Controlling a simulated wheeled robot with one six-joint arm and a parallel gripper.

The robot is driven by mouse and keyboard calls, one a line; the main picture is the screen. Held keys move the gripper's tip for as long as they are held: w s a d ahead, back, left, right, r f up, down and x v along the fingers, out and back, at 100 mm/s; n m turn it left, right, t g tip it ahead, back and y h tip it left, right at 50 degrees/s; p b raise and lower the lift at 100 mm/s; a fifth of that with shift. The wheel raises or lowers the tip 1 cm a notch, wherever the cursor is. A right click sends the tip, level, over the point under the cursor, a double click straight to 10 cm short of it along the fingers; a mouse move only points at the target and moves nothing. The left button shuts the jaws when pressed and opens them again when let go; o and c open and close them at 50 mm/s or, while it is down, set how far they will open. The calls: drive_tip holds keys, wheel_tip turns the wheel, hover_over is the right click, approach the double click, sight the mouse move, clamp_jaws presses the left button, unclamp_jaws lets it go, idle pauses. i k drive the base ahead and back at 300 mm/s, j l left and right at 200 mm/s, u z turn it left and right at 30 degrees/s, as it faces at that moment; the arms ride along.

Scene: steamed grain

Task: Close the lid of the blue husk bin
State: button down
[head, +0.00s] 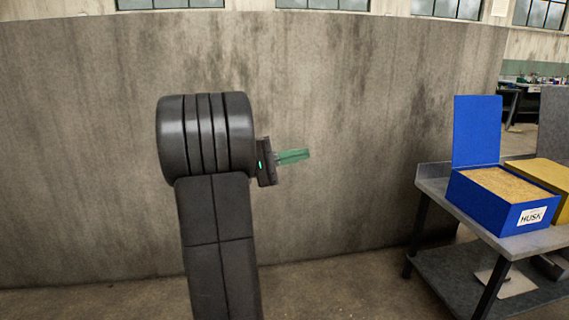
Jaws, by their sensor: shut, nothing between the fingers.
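The blue husk bin (492,212) stands on a grey table at the right of the head view. A white label on its front reads HUSK. Its blue lid (477,131) stands upright at the bin's back left side, so the bin is open. Tan grain-like husk (507,184) fills it nearly to the rim. My gripper (308,154), with green fingers, is shut and empty. It points right, in front of the grey wall, well to the left of the bin and apart from it.
The grey table (433,188) has dark legs and a lower shelf (465,274). A yellow box (545,174) sits right beside the bin, partly cut off by the frame edge. A tall stained wall (340,90) stands behind my arm. Bare floor (345,290) lies left of the table.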

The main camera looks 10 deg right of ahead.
sight(478, 119)
drive_tip(key=i+z, duration=0.3)
drive_tip(key=i, duration=0.25)
drive_tip(key=i+j+z, duration=0.1)
drive_tip(key=i+z, duration=0.15)
drive_tip(key=i, duration=0.35)
drive_tip(key=i+j+z, duration=0.3)
drive_tip(key=i, duration=0.25)
drive_tip(key=i+l+z, duration=0.4)
drive_tip(key=i, duration=0.3)
drive_tip(key=i+z, duration=0.45)
drive_tip(key=i, duration=0.3)
drive_tip(key=i+l+u, duration=0.35)
drive_tip(key=i+l, duration=0.25)
drive_tip(key=i, duration=0.15)
